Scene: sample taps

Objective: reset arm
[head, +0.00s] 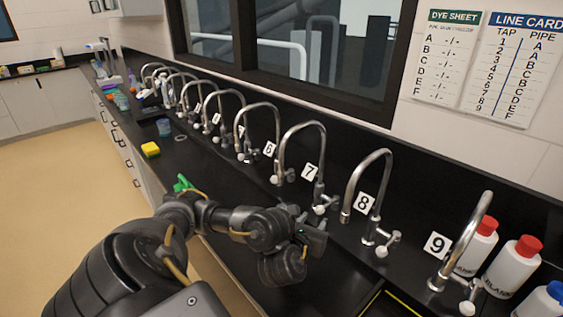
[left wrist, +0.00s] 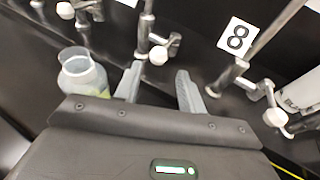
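My left gripper (head: 311,226) is over the black counter in front of the taps numbered 7 and 8. In the left wrist view its two grey fingers (left wrist: 158,88) are apart with nothing between them. Tap 7 (head: 320,165) and tap 8 (head: 378,190) stand just beyond the gripper. The number 8 label also shows in the left wrist view (left wrist: 237,36). A translucent container (left wrist: 82,75) with something yellow-green low in it stands to the left of the fingers and is not held. My right gripper is in neither view.
A row of curved taps runs along the wall; tap 9 (head: 465,240) is nearest. White bottles with red caps (head: 516,264) stand at the right. A yellow sponge (head: 150,149) and a green item (head: 182,183) lie on the counter's left side. Open floor (head: 60,190) is at the left.

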